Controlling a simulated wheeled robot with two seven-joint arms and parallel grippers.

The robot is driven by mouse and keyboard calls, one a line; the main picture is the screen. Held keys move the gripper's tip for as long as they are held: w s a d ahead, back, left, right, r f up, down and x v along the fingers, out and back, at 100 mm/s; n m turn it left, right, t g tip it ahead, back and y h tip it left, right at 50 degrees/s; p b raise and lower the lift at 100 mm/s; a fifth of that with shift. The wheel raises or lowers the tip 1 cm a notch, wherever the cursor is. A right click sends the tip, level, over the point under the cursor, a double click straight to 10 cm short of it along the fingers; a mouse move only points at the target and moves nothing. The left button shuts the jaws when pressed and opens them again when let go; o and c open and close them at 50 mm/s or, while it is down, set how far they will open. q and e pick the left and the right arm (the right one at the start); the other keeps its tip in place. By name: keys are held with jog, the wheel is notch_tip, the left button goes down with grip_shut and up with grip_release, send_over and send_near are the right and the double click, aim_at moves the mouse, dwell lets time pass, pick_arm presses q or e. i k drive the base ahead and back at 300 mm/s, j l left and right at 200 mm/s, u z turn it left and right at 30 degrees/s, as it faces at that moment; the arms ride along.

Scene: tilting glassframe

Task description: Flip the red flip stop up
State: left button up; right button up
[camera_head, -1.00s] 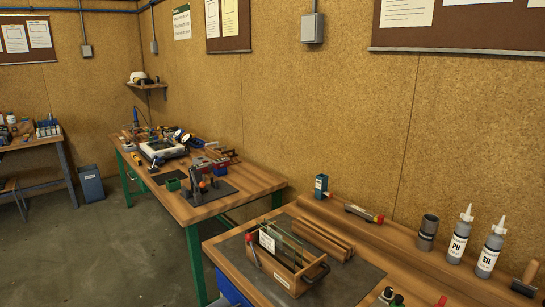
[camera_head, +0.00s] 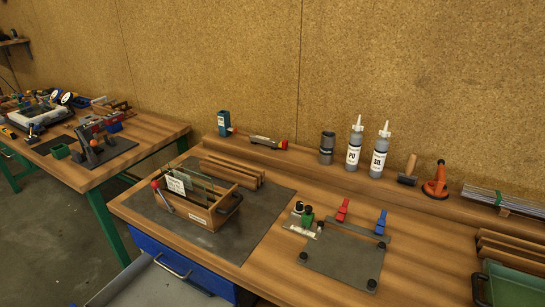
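The red flip stop (camera_head: 342,210) is a small red piece on the grey strip at the back of a flat grey plate (camera_head: 340,262) on the near workbench. A similar blue stop (camera_head: 381,222) sits to its right on the same strip. At this size I cannot tell exactly how far either stop is tilted. Neither of my grippers is in view, and nothing covers the red stop.
A wooden box with glass panes (camera_head: 200,213) and a red-knobbed lever (camera_head: 156,186) are further left. Bottles (camera_head: 354,146) and a suction lifter (camera_head: 436,183) line the back.

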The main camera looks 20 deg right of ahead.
aim_at(342, 210)
jog(key=l+z, duration=0.1)
jog(key=z, duration=1.5)
